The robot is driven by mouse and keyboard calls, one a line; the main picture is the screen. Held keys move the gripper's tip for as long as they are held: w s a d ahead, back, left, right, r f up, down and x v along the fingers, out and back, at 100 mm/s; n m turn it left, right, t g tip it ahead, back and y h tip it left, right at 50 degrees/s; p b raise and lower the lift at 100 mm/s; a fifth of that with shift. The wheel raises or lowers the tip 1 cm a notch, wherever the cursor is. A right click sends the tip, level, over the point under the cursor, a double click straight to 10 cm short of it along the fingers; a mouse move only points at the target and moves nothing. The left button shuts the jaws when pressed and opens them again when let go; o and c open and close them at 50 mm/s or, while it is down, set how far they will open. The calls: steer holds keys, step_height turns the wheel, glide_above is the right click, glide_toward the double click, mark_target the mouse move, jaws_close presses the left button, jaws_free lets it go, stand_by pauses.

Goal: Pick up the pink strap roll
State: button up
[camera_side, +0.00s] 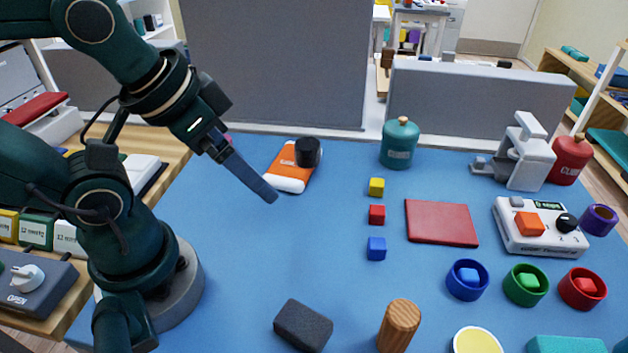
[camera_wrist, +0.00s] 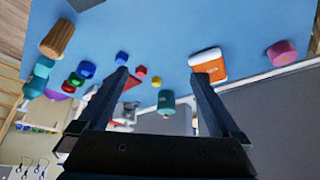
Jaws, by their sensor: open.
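The pink strap roll (camera_wrist: 282,52) is a short pink cylinder on the blue mat (camera_wrist: 175,30), at the right of the wrist view, outside the fingers and apart from them. In the side view it is mostly hidden; only a sliver of pink shows behind my gripper. My gripper (camera_side: 272,195) reaches down and right above the mat in the side view. In the wrist view its two fingers (camera_wrist: 160,76) are spread wide with nothing held between them.
An orange-and-white box (camera_side: 287,168) with a black knob-like piece (camera_side: 307,152) lies near the fingertip in the side view. A green canister (camera_side: 399,143) and yellow, red and blue cubes stand right of it. A grey panel (camera_side: 275,65) rises behind the mat.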

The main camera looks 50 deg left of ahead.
steer(key=w+a+f+m+g+y, duration=0.1)
steer(key=w+a+m+g+y, duration=0.1)
steer(key=a+m+y, duration=0.6)
steer(key=w+a+f+m+g+y, duration=0.2)
steer(key=a+g+y, duration=0.1)
steer(key=a, duration=1)
steer(key=w+a+f+m+y, duration=0.1)
steer(key=f+m, duration=0.2)
steer(key=w+a+f+m, duration=0.1)
steer(key=a+f+m, duration=0.1)
steer(key=f+m, duration=0.1)
steer(key=w+a+f+m+y, duration=0.1)
steer(key=a+f+m, duration=0.1)
steer(key=f+m, duration=0.1)
steer(key=shift+w+f+t+y, duration=0.15)
steer(key=shift+f+t+y, duration=0.15)
steer(key=shift+f, duration=0.6)
steer(key=shift+s+a+f, duration=0.1)
steer(key=shift+s+f, duration=0.1)
steer(key=shift+f, duration=0.05)
steer(key=shift+a+f, duration=0.2)
steer(key=shift+a, duration=0.05)
steer(key=shift+x, duration=2.25)
steer(key=c, duration=1.4)
